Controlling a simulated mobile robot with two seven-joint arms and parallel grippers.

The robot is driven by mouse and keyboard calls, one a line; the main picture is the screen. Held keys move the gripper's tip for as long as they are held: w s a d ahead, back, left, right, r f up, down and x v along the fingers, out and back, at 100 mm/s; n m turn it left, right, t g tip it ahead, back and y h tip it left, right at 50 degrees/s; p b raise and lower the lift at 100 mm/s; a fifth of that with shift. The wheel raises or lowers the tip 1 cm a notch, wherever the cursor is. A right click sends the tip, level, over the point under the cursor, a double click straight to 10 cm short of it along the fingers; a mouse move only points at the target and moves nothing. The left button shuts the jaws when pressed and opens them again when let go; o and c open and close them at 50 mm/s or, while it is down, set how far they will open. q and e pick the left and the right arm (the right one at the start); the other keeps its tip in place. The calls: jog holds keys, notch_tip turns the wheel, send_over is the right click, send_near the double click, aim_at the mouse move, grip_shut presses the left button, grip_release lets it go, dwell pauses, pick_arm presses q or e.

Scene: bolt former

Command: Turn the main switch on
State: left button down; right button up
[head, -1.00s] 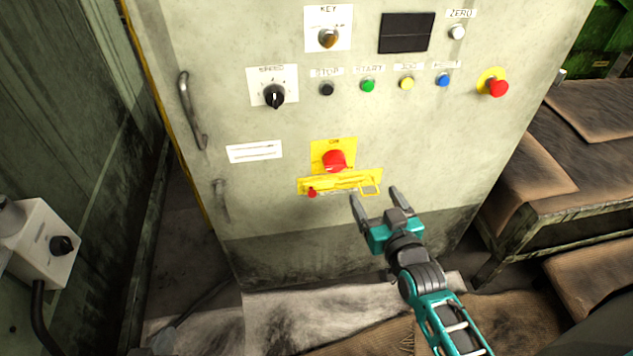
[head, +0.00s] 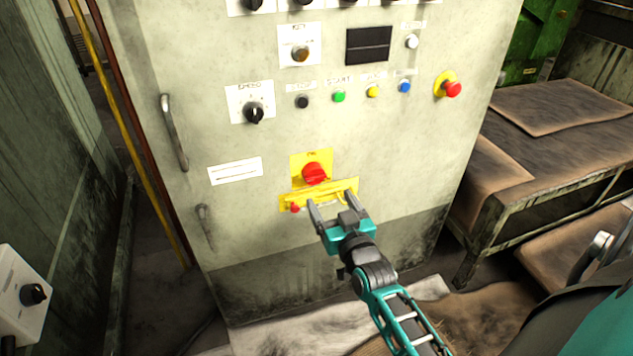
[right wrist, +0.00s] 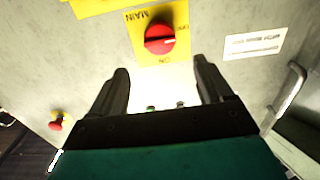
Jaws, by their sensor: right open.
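The main switch is a red rotary knob (head: 314,173) on a yellow plate on the grey cabinet front. My right gripper (head: 331,199) is open and empty, just below and slightly right of the knob in the head view. In the right wrist view the knob stands beyond and between the two fingertips (right wrist: 161,66), with no contact visible. My left gripper is not in view.
A yellow bar (head: 340,188) with a small red piece (head: 295,208) sits under the knob, close to my fingers. Buttons, a speed dial (head: 254,112) and a red emergency button (head: 452,89) are higher up. A stained bench (head: 560,165) stands at right.

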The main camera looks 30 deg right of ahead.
aim_at(316, 176)
jog(key=b+x, duration=0.2)
jog(key=x, duration=0.6)
jog(key=shift+w+f, duration=0.1)
jog(key=shift+w, duration=0.45)
jog(key=c, duration=1)
